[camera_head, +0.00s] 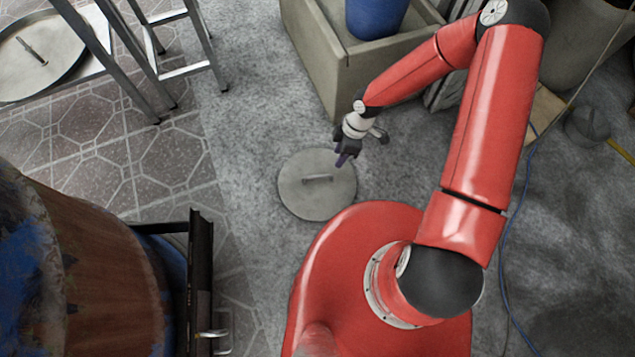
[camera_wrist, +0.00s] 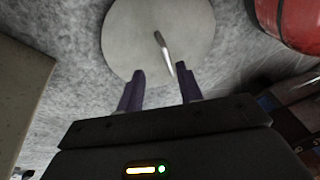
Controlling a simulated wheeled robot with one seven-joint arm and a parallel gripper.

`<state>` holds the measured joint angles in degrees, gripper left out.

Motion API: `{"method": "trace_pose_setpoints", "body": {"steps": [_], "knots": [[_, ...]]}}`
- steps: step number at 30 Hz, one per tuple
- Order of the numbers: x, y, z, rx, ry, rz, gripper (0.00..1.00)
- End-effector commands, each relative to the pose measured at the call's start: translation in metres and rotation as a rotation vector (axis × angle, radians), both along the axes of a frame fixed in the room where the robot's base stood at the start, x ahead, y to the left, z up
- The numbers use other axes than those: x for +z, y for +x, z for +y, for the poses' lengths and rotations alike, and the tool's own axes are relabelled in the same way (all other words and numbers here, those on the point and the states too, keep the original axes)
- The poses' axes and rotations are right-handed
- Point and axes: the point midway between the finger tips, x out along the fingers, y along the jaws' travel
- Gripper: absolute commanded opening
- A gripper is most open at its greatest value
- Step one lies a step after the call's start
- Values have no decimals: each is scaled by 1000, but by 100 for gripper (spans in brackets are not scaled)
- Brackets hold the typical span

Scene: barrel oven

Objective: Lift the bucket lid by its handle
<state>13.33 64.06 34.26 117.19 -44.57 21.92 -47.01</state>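The round grey lid (camera_head: 312,198) is in the middle of the head view, low on the grey floor, with a bar handle (camera_head: 317,178) across its top. My gripper (camera_head: 345,160) is over the lid's upper right edge in that view. In the wrist view the lid (camera_wrist: 135,45) fills the top middle, and its handle (camera_wrist: 162,50) runs up and down the picture. My gripper (camera_wrist: 160,80) is open there, with two purple fingers apart and nothing between them. The handle's near end shows just beyond the fingertips. I cannot tell the exact height of the gap, or whether a bucket is under the lid.
A stone trough (camera_head: 320,60) with a blue container (camera_head: 375,15) stands behind my gripper. A rusty blue barrel (camera_head: 75,270) with a dark open door (camera_head: 200,280) is at the left. Another round lid (camera_head: 40,55) lies at the upper left. Floor left of the lid is clear.

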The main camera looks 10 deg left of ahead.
Motion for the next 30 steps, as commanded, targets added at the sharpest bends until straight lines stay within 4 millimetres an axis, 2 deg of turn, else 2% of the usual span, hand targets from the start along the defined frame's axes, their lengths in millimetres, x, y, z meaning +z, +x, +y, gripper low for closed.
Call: {"method": "trace_pose_setpoints", "body": {"steps": [1,6,17,22,26,30], "knots": [[-14,-7,10,21,37,14,36],[-33,-18,29,64,106,25,36],[-69,-31,47,74,115,27,36],[-91,-38,58,72,113,28,36],[-101,-41,62,71,113,27,36],[-102,-41,62,70,113,26,36]]}}
